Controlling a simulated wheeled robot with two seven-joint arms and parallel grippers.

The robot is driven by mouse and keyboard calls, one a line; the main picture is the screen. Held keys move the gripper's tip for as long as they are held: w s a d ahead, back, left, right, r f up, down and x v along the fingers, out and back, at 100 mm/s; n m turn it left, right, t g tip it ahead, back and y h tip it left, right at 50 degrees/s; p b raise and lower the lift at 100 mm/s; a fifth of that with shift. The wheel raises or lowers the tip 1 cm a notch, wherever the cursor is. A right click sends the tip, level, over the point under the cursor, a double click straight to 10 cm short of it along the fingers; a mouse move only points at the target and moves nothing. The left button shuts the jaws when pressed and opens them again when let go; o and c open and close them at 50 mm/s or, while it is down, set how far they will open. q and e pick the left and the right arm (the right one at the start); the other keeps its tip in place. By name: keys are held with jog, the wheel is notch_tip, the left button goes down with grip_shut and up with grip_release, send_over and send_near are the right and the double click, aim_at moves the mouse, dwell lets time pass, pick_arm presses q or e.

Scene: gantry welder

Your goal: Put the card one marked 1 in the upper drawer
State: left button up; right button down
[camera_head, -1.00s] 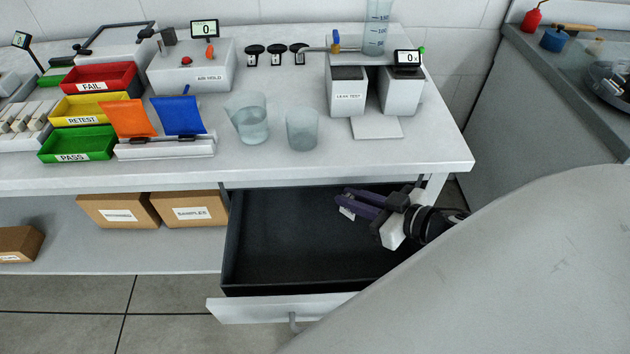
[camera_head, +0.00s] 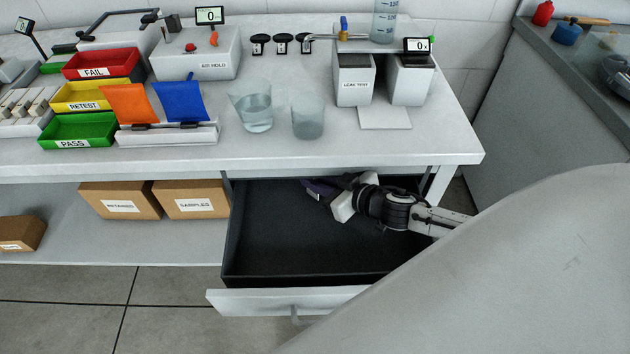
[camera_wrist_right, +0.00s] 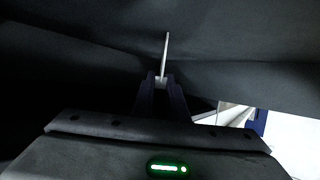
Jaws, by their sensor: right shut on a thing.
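The open drawer (camera_head: 294,292) is pulled out under the bench top, with a dark, otherwise empty inside. My right gripper (camera_head: 314,187) reaches into the rear part of it from the right, near the back edge under the bench. In the right wrist view my right gripper (camera_wrist_right: 162,82) is shut on a thin pale card (camera_wrist_right: 166,55), seen edge-on, so no mark on it can be read. In the head view the card is hidden at the fingertips. I cannot tell whether it touches the drawer floor. My left gripper is not in view.
The bench top (camera_head: 350,150) overhangs the drawer's back. On it stand two beakers (camera_head: 308,117), a rack with orange and blue panels (camera_head: 180,102), coloured trays (camera_head: 78,130) and the leak-test unit (camera_head: 354,82). Cardboard boxes (camera_head: 190,198) sit on the shelf left of the drawer.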

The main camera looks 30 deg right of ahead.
jog(key=shift+f, duration=0.25)
jog(key=c, duration=1.7)
grip_release()
jog(key=shift+r, duration=0.1)
jog(key=shift+c, duration=0.2)
jog(key=shift+r, duration=0.1)
jog(key=shift+s+r, duration=0.1)
jog(key=shift+r, duration=0.05)
jog(key=p+v, duration=0.1)
jog(key=v, duration=1)
jog(key=shift+s, duration=0.4)
jog(key=shift+d+r, duration=0.1)
jog(key=shift+r, duration=0.05)
